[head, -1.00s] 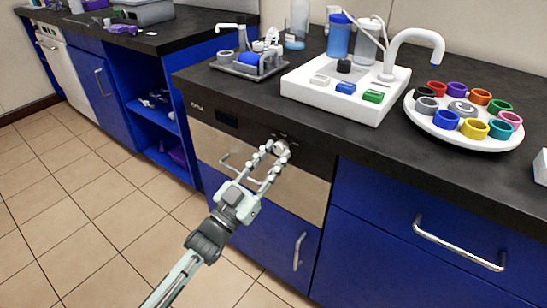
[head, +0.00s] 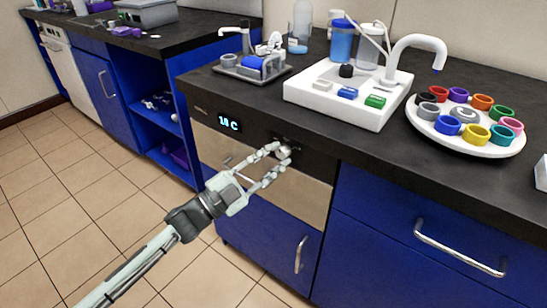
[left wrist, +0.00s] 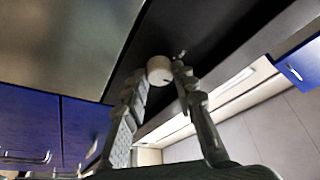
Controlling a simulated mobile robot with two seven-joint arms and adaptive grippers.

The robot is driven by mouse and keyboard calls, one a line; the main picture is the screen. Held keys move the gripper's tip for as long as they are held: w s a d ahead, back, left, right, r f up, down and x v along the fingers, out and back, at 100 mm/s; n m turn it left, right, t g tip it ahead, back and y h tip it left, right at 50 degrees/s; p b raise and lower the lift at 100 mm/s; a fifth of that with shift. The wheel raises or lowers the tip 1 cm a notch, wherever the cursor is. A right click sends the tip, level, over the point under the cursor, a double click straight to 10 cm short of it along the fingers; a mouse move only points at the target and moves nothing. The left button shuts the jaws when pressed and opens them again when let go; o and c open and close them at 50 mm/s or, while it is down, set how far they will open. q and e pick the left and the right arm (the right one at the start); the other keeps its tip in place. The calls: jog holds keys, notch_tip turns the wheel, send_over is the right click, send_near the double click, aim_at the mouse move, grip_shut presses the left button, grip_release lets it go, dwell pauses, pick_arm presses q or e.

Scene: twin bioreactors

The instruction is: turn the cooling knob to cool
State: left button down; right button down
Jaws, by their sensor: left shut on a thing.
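The cooling knob (head: 284,152) is a small pale round knob on the dark panel of the under-counter unit. It also shows in the left wrist view (left wrist: 159,70), between the fingertips. My left gripper (head: 279,154) is shut on the knob, one finger on each side; its fingers also show in the left wrist view (left wrist: 160,82). The display (head: 229,123) on the panel is lit and seems to read 18 C. The knob's markings are too small to read. My right gripper is not in view.
On the black counter (head: 455,85) stand a white basin station (head: 372,118), a round tray of coloured cups (head: 490,147) and a grey tray (head: 272,76). The tiled floor (head: 70,210) at left is clear.

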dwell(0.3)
pick_arm(q)
jog(key=c, duration=1.2)
grip_release()
jog(key=v, duration=1.2)
